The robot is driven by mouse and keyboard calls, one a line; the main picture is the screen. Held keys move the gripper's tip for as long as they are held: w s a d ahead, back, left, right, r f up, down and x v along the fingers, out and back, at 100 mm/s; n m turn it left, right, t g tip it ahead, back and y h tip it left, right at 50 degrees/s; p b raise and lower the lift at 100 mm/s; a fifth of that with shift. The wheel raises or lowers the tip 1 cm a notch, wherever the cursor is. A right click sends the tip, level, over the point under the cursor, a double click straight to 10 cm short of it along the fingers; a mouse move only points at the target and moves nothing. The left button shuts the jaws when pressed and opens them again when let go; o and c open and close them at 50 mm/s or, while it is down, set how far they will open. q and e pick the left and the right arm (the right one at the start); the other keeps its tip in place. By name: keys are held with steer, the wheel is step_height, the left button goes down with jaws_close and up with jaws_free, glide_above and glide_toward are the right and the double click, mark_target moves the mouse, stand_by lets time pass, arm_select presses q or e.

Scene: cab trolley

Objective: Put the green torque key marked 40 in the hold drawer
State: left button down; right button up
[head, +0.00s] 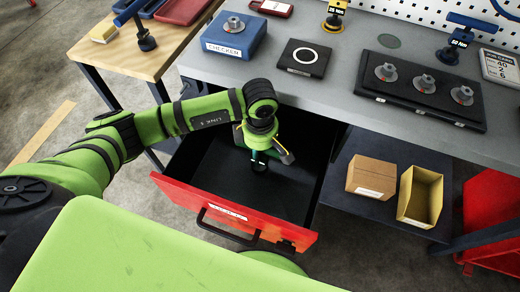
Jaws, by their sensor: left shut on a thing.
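The drawer (235,213) under the grey bench is pulled open, with a red front, a black handle and a white label too small to read. Its inside is dark and looks empty apart from what I hold. My left gripper (262,152) points down over the open drawer, shut on the green torque key (258,157). The key hangs below the fingers, with its dark lower end inside the drawer outline. I cannot tell whether it touches the drawer floor. The gripper hides much of the key, and its mark is not readable. My right gripper is out of view.
On the bench are a blue box labelled CHECKER (234,35), a black pad with a white ring (303,58), a dark rack with metal sockets (420,90), a yellow key (335,15) and a blue key (457,40). Cartons (371,177) sit on the shelf right of the drawer.

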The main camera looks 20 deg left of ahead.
arm_select(q)
steer(key=c, duration=0.9)
jaws_free()
steer(key=shift+f, duration=0.1)
steer(key=shift+o, duration=0.2)
step_height(320, 180, up, 12)
steer(key=shift+r, duration=0.2)
